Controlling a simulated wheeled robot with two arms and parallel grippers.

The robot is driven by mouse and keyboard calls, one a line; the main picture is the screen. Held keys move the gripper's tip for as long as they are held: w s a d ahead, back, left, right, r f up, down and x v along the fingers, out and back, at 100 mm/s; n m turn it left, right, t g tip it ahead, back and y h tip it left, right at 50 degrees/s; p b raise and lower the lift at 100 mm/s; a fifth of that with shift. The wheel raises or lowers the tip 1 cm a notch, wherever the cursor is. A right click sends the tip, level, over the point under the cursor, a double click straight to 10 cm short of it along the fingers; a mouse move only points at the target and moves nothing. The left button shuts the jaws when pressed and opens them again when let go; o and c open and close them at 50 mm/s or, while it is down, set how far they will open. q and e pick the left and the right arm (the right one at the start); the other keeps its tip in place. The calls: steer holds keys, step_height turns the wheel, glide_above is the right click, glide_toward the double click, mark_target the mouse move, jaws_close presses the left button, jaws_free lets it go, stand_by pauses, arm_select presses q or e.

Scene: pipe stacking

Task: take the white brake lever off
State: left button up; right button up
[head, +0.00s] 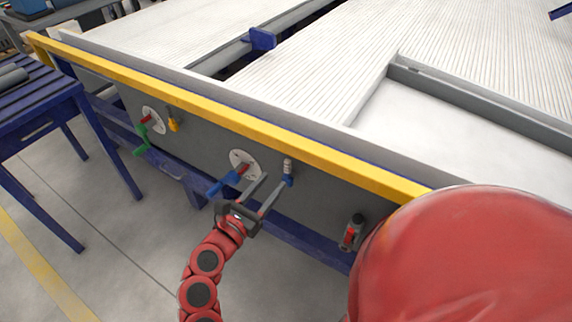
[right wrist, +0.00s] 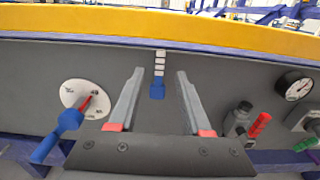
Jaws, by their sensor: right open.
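A small lever (head: 288,168) with a white ribbed upper part and a blue lower end is on the grey side panel; I take it for the white brake lever. In the right wrist view the lever (right wrist: 158,66) stands upright between and beyond the fingertips. My right gripper (head: 276,182) is open and empty, its fingers pointing at the panel around the lever's line. In the right wrist view both fingers of the gripper (right wrist: 160,74) show apart, with no visible contact with the lever. My left gripper is not in view.
A round white plate with a blue-handled crank (right wrist: 70,122) is left of the lever. A valve with a red handle (right wrist: 258,125) and a gauge (right wrist: 294,86) are to the right. A yellow rail (head: 240,112) runs above. A blue table (head: 60,100) stands at left.

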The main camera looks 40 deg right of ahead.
mark_target(286, 166)
steer(key=x, duration=0.8)
steer(key=shift+d, duration=0.15)
jaws_close()
stand_by(1.1)
